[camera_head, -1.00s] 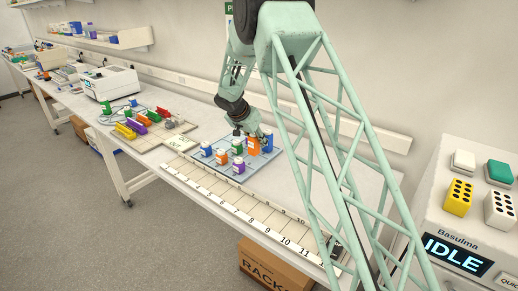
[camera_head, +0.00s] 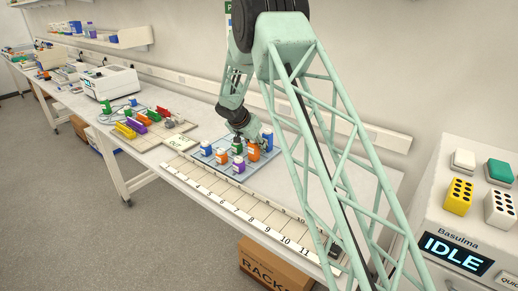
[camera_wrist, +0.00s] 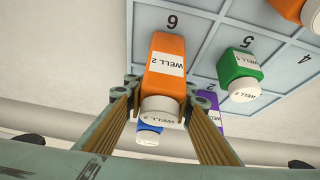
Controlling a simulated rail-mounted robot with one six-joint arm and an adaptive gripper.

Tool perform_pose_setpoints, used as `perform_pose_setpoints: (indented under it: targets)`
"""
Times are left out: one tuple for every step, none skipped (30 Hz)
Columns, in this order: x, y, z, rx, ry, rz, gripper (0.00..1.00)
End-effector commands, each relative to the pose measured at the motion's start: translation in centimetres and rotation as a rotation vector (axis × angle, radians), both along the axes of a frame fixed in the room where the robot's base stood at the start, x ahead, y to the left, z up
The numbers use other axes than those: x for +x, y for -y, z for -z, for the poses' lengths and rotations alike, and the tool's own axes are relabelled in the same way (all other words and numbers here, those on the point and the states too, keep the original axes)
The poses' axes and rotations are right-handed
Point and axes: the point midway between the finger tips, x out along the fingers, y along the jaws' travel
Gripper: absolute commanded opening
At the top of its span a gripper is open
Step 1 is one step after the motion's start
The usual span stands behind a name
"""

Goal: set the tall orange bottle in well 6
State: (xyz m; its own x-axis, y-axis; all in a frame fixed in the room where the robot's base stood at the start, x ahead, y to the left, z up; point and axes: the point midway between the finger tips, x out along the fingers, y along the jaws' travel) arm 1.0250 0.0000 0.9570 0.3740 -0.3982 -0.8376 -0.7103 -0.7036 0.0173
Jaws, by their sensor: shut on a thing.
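The tall orange bottle (camera_wrist: 165,65) has a white cap and a label reading WELL 2. My gripper (camera_wrist: 167,92) is shut on it near the cap end, one finger on each side. In the wrist view its base lies at the grid cell marked 6 (camera_wrist: 172,22) of the blue rack (camera_wrist: 203,45). In the head view the bottle (camera_head: 253,153) is upright at the rack's right part, below my gripper. I cannot tell whether its base touches the rack floor.
A green bottle (camera_wrist: 240,70) is in the cell marked 5. A purple bottle (camera_wrist: 210,101), a blue bottle (camera_wrist: 150,134) and another orange bottle (camera_wrist: 288,9) are nearby. A numbered strip (camera_head: 240,211) runs along the bench front. Bare bench lies right of the rack.

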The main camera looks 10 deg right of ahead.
Motion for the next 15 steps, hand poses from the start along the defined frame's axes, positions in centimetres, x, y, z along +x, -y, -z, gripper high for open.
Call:
perform_pose_setpoints:
  targets:
    - [0.01, -0.01, -0.05, 0.0, 0.0, 0.0, 0.1]
    - [0.01, 0.01, -0.04, 0.0, 0.0, 0.0, 0.1]
    - [0.01, -0.01, -0.05, 0.0, 0.0, 0.0, 0.1]
    - [0.01, -0.01, -0.05, 0.0, 0.0, 0.0, 0.1]
    - [0.01, -0.01, -0.04, 0.0, 0.0, 0.0, 0.1]
    - [0.01, -0.01, 0.0, 0.0, 0.0, 0.0, 0.1]
    - [0.01, -0.01, 0.04, 0.0, 0.0, 0.0, 0.1]
    - [0.01, 0.0, 0.08, 0.0, 0.0, 0.0, 0.1]
    - [0.01, -0.01, 0.13, 0.0, 0.0, 0.0, 0.1]
    - [0.01, -0.01, 0.17, 0.0, 0.0, 0.0, 0.1]
    - [0.01, -0.01, 0.2, 0.0, 0.0, 0.0, 0.1]
    - [0.01, -0.01, 0.24, 0.0, 0.0, 0.0, 0.1]
    - [0.01, -0.01, 0.26, 0.0, 0.0, 0.0, 0.1]
    - [0.01, -0.01, 0.28, 0.0, 0.0, 0.0, 0.1]
    - [0.01, -0.01, 0.33, 0.0, 0.0, 0.0, 0.1]
